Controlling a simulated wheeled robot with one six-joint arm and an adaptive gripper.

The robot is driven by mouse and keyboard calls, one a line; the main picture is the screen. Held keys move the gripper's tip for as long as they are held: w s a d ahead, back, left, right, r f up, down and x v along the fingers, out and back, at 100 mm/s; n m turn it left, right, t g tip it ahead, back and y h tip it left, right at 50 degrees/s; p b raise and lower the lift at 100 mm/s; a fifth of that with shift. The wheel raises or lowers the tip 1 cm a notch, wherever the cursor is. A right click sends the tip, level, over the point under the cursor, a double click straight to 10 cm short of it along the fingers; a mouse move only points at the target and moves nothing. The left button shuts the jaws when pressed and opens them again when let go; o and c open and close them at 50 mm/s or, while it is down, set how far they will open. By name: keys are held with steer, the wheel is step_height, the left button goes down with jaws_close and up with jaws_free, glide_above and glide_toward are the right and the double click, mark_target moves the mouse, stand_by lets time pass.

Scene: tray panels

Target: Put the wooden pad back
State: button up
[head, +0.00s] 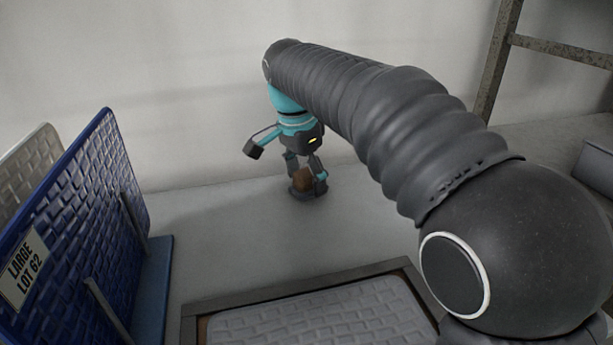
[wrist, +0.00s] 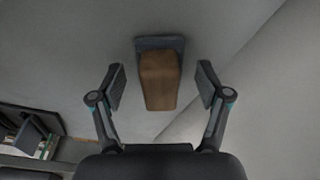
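The wooden pad, a brown block (head: 303,180), sits low by the back wall in the head view, at a small dark grey base (head: 309,193). It also shows in the middle of the wrist view (wrist: 160,82), with the grey base (wrist: 175,43) at its far end. My gripper (head: 306,172) points down over the block. In the wrist view its fingers (wrist: 162,72) stand open on both sides of the block, with a visible gap on each side. Part of the block is hidden by a finger in the head view.
A blue woven panel (head: 75,220) labelled LARGE LOT 62 stands in a blue rack (head: 155,285) at left, a pale panel (head: 30,165) behind it. A grey panel (head: 320,318) lies in a framed tray (head: 250,300) in front. A metal frame (head: 500,60) stands right.

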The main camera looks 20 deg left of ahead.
mark_target(299, 174)
step_height(299, 174, up, 12)
steer(key=s+p, duration=0.1)
steer(key=p, duration=0.2)
steer(key=shift+s+a, duration=0.25)
steer(key=shift+a, duration=0.15)
